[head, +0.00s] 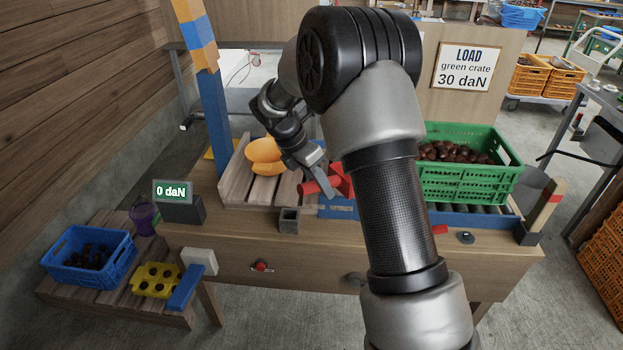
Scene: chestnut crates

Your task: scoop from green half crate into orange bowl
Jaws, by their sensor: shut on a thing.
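The green crate (475,184) stands at the right on a roller track, with many brown chestnuts (450,152) in it. An orange bowl-like thing (265,168) is at the left on a slatted wooden platform; its inside cannot be made out. My gripper (318,188) points down just right of the orange thing, well left of the green crate. It is shut on a red thing (313,187) with a handle-like part; my arm hides part of the area, so its full shape is unclear.
A display (173,190) reads 0 daN. A sign (466,68) hangs at the back.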

